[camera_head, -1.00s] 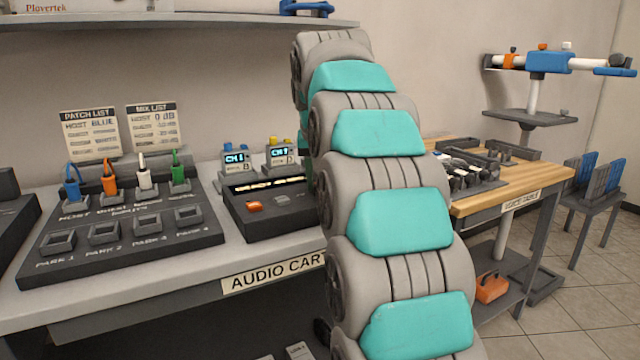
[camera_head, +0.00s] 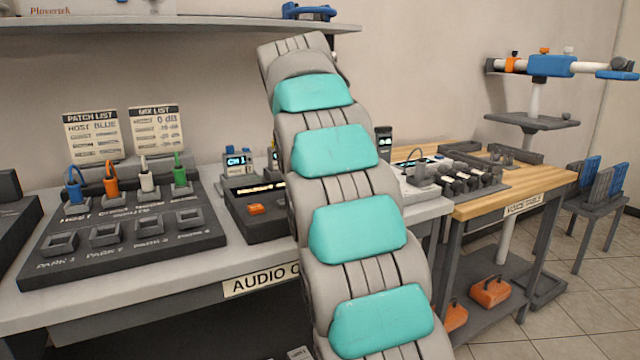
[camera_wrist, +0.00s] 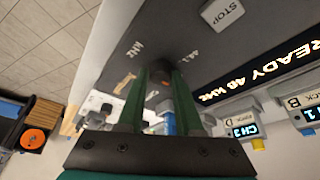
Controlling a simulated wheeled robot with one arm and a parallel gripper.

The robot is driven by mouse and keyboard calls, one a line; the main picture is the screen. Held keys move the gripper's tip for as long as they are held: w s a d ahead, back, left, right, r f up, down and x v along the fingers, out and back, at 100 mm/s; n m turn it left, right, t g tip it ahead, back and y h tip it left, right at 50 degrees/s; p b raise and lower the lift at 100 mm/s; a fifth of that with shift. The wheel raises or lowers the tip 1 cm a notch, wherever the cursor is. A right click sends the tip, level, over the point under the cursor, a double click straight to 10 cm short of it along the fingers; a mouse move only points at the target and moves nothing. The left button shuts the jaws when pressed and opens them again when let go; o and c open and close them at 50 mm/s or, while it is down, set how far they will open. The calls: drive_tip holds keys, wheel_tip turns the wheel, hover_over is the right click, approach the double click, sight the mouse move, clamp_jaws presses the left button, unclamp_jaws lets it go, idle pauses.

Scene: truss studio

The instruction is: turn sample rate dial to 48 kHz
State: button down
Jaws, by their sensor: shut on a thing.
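The dark recorder (camera_head: 240,215) stands on the audio cart, partly hidden by my arm in the head view. In the wrist view, its lit display (camera_wrist: 265,75) reads "READY 48 kHz". Small "kHz" and "44.1" labels are on the grey panel by my fingers. My gripper (camera_wrist: 160,78) has its green fingers shut on the small dark sample rate dial (camera_wrist: 161,70), which they largely cover. Its pointer cannot be made out. My gripper is hidden in the head view.
A STOP button (camera_wrist: 223,14) is close to the fingers. Channel packs (camera_head: 237,163) stand behind the recorder. The patch panel (camera_head: 130,245) is at left.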

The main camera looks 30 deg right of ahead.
drive_tip(key=c, duration=0.6)
unclamp_jaws()
